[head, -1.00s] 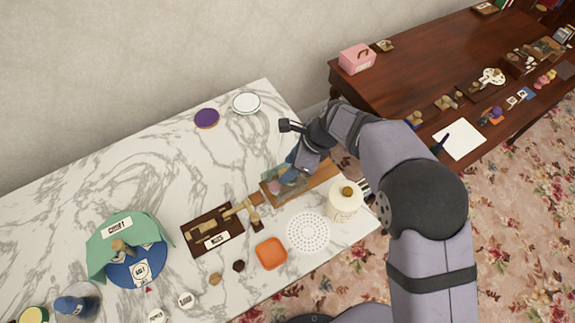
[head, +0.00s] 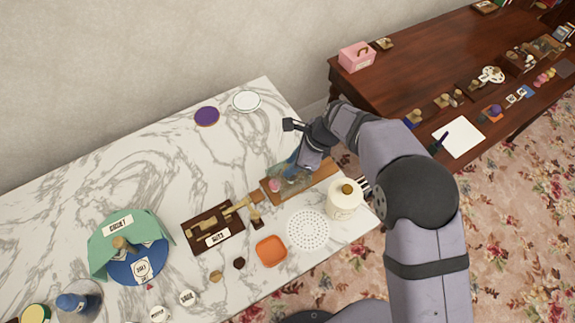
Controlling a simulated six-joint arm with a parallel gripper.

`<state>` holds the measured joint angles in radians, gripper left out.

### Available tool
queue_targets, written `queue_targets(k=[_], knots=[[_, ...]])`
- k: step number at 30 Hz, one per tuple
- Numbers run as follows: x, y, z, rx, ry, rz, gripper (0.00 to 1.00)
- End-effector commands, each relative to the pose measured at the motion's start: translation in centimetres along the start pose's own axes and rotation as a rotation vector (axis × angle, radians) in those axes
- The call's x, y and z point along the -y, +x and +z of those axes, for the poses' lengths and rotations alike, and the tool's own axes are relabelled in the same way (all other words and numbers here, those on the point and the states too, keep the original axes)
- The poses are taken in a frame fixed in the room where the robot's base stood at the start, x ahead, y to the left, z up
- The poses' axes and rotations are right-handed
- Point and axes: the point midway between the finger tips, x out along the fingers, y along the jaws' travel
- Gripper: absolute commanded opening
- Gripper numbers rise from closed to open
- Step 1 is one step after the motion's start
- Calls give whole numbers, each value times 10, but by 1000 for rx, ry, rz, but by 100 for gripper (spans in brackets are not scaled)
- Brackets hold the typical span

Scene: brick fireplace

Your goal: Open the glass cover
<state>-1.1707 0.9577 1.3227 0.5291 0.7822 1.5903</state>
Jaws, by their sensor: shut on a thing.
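The glass cover (head: 297,181) is a small clear pane over a wooden board (head: 323,187) near the right end of the marble table. A pink item (head: 274,186) shows at the board's left end, beside the pane. My gripper (head: 291,172) reaches down from the upper right onto the cover and is shut on it. Its fingertips are small and partly hidden by the blue gripper body, so the exact contact point and the pane's tilt are hard to make out.
A cream lidded jar (head: 345,204) stands close to the board's right. A dark tray (head: 212,228) with wooden pieces lies to its left. A white perforated disc (head: 307,230) and an orange dish (head: 271,251) lie in front. The marble behind is mostly clear.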

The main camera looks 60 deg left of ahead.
Motion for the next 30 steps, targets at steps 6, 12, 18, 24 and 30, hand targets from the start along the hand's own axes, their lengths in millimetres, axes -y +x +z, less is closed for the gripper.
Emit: queue_targets(k=[6,12,18,24,30], knots=[[42,-15,-38,1,3,-7,0],[64,-24,-58,1,1,-7,0],[69,-27,-63,1,0,-4,0],[69,-27,-63,1,0,-4,0],[69,-27,-63,0,0,-4,41]])
